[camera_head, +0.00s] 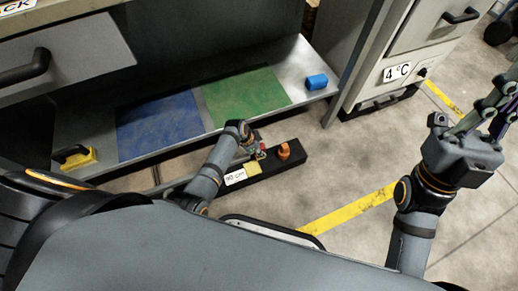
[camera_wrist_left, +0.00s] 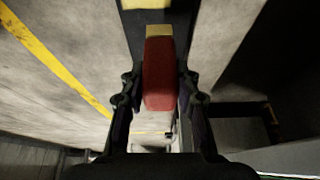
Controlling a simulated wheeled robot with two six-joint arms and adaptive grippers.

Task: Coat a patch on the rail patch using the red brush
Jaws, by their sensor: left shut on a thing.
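My left gripper (camera_head: 256,146) is over the black rail (camera_head: 294,165) on the floor side of the shelf. In the left wrist view the gripper (camera_wrist_left: 160,95) is shut on the red brush (camera_wrist_left: 160,75), whose pale yellow end (camera_wrist_left: 158,31) points toward the rail. A yellow patch (camera_head: 253,168) lies on the rail near the gripper; a yellow area (camera_wrist_left: 145,4) also shows at the top of the wrist view. I cannot tell whether the brush touches the patch. My right gripper (camera_head: 491,113) is open and empty at the far right.
An orange piece (camera_head: 284,151) stands on the rail, and a white label (camera_head: 235,177) is at its near end. Open floor lies to the right.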

